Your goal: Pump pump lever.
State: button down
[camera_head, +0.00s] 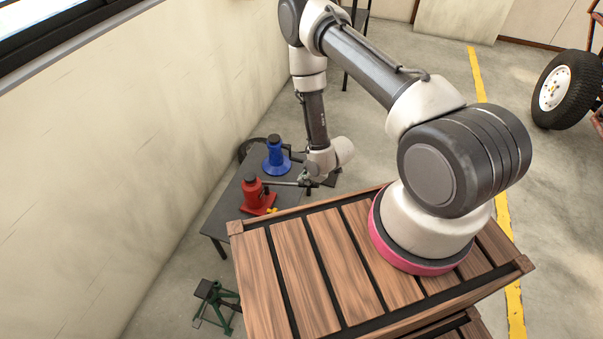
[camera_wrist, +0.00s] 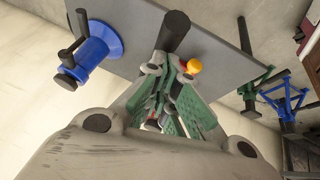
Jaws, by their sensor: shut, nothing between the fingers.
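A red bottle jack (camera_head: 257,197) stands on a dark table beside the wall. A dark pump lever (camera_head: 284,183) runs from it to the right, toward my gripper (camera_head: 308,182). My gripper's green-sided fingers (camera_wrist: 168,98) are shut with nothing held between them. In the wrist view a dark cylinder (camera_wrist: 173,32) shows just beyond the fingers; I cannot tell whether it is the lever or whether the fingers touch it. Most of the red jack is hidden behind the fingers there, with a yellow knob (camera_wrist: 194,66) showing beside them.
A blue jack (camera_head: 276,158) stands behind the red one on the dark table (camera_head: 222,212); it also shows in the wrist view (camera_wrist: 98,46). A green stand (camera_head: 212,303) is on the floor. A slatted wooden surface (camera_head: 320,255) lies in front, and the wall is close at left.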

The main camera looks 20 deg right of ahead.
notch_tip(320, 180, down, 10)
jog(key=s+d+t+y, duration=0.1)
jog(key=s+d, duration=0.1)
jog(key=shift+d+y, duration=0.3)
jog(key=shift+r, duration=0.15)
dwell(0.5)
